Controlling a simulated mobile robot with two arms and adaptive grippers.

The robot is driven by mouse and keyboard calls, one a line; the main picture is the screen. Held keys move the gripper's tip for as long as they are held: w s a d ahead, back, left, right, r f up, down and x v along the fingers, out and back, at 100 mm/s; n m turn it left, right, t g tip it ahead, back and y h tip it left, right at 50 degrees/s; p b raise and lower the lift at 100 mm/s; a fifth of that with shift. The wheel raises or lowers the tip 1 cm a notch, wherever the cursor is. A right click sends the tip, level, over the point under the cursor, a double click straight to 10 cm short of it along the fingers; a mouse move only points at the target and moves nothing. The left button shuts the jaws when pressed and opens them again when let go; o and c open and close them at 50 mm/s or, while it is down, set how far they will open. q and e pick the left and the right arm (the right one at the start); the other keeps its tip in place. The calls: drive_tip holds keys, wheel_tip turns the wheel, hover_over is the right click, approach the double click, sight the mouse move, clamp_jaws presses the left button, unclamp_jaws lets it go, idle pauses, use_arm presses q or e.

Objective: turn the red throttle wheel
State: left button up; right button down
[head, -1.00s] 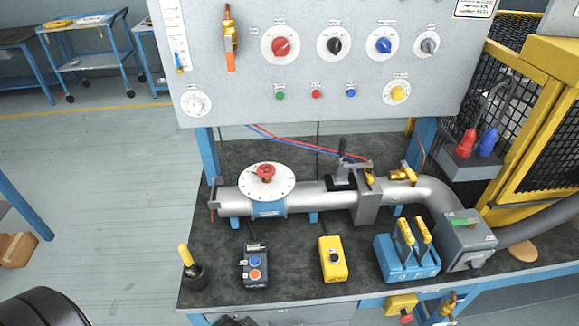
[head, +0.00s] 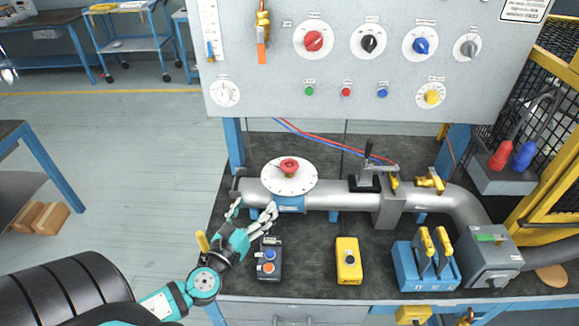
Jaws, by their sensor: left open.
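The red throttle wheel (head: 289,167) sits at the middle of a round white dial plate (head: 305,184) on top of the grey pipe (head: 337,196), which lies along the bench. My left gripper (head: 254,215) reaches in from the lower left. It is open and empty, its fingers spread just in front of the pipe's left end, below and left of the dial plate. It is apart from the wheel in the picture. My right gripper does not show.
A control box (head: 268,261) with blue and orange buttons stands just right of my gripper. A yellow box (head: 348,262) and a blue lever unit (head: 425,263) stand farther right. A panel (head: 290,90) with several knobs rises behind the bench.

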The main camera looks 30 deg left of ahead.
sight(285, 172)
use_arm(q)
drive_tip(key=w+m+p, duration=0.1)
drive_tip(key=w, duration=0.5)
drive_tip(key=w+a+p, duration=0.1)
drive_tip(key=w, duration=0.4)
drive_tip(key=w+m+h+p, duration=0.1)
drive_tip(key=w, duration=0.5)
drive_tip(key=shift+w+a+m, duration=0.15)
drive_tip(key=shift+w+m, duration=0.15)
